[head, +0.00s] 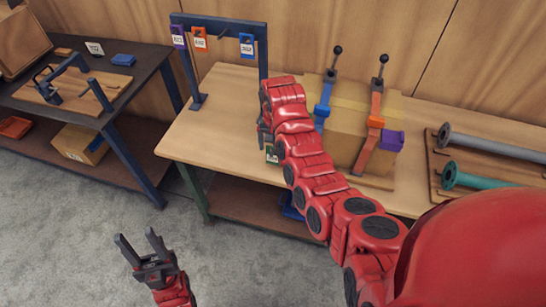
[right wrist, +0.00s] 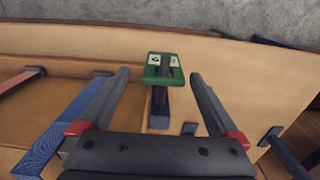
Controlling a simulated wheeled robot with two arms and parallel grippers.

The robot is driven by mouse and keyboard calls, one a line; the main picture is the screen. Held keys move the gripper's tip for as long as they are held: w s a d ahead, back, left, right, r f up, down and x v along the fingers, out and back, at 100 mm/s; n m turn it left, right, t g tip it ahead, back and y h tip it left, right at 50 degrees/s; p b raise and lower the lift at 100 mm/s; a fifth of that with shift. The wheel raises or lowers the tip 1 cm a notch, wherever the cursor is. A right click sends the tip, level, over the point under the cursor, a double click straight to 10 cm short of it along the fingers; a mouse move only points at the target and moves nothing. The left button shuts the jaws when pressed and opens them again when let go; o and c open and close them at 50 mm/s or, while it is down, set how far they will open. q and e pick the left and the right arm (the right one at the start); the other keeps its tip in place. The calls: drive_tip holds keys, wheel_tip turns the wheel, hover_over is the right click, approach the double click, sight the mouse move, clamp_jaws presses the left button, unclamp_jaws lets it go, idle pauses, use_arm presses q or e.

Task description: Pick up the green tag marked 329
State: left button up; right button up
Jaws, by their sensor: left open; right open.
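The green tag (right wrist: 152,70) shows in the right wrist view, just beyond and between the spread fingers of my right gripper (right wrist: 160,74). A dark bar covers the middle of its white label, so I cannot read the number. In the head view a small part of the green tag (head: 271,154) shows beside my right gripper (head: 266,136), which is mostly hidden by its own arm. No contact between the fingers and the tag is visible. My left gripper (head: 142,250) is open and empty above the grey floor.
A dark blue rack (head: 222,22) holds purple (head: 178,37), orange (head: 199,38) and blue (head: 246,44) tags on the wooden table (head: 215,120). A cardboard box (head: 345,130) under two clamps and a board with pipes (head: 490,146) stand right. A dark bench (head: 140,62) is left.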

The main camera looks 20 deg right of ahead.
sight(273, 157)
drive_tip(key=shift+s+f+p, duration=0.1)
drive_tip(key=shift+f+p, duration=0.15)
drive_tip(key=shift+p, duration=0.15)
drive_tip(key=f, duration=0.1)
drive_tip(key=f+p, duration=0.2)
drive_tip(key=shift+a+f, duration=0.3)
drive_tip(key=shift+f+p, duration=0.35)
drive_tip(key=shift+f, duration=0.35)
drive_tip(key=shift+c, duration=0.3)
drive_tip(key=c, duration=1.4)
drive_tip(key=shift+o, duration=0.2)
